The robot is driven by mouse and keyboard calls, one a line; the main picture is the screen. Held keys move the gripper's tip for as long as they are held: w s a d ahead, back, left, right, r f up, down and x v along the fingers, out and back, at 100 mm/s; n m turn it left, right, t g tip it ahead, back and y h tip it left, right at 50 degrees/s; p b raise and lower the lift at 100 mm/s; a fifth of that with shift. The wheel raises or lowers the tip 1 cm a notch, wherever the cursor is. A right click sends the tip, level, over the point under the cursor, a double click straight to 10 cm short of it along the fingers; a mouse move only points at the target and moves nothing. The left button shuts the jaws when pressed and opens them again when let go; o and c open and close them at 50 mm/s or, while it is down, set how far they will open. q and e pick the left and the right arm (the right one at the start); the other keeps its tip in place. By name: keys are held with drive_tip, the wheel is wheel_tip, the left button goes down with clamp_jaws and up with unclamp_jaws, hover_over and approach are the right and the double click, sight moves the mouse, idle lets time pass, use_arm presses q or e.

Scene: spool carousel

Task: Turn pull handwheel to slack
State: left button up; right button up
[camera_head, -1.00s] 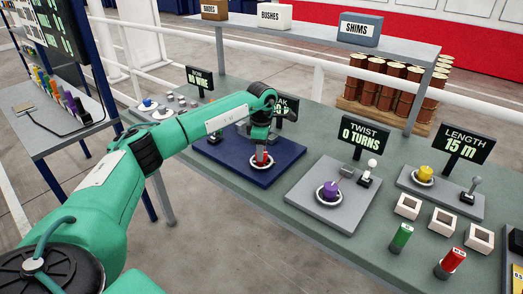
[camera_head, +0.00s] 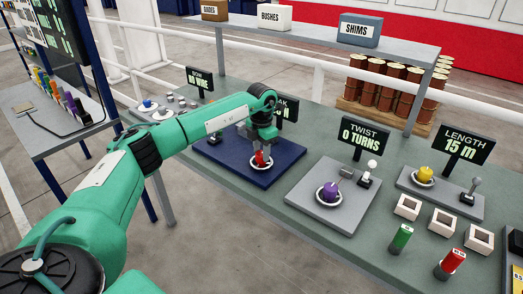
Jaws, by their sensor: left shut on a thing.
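My left arm reaches in from the left across the table. My left gripper (camera_head: 262,148) points down and is shut on a red knob (camera_head: 261,160). The knob stands in a pale ring on a dark blue plate (camera_head: 285,172). The sign (camera_head: 290,108) behind it is mostly hidden by my arm, so its reading and any handwheel label cannot be made out. My right gripper is not in view.
To the right, a grey plate (camera_head: 302,199) carries a purple knob (camera_head: 330,192) and a lever, with a sign (camera_head: 360,137) reading TWIST 0 TURNS. Farther right are a yellow knob (camera_head: 424,173) and a LENGTH 15 m sign (camera_head: 467,146). A shelf (camera_head: 300,33) with boxes stands behind.

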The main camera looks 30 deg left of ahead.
use_arm(q)
drive_tip(key=shift+n, duration=0.4)
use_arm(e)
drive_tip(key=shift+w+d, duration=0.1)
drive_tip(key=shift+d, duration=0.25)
use_arm(q)
drive_tip(key=o, duration=1)
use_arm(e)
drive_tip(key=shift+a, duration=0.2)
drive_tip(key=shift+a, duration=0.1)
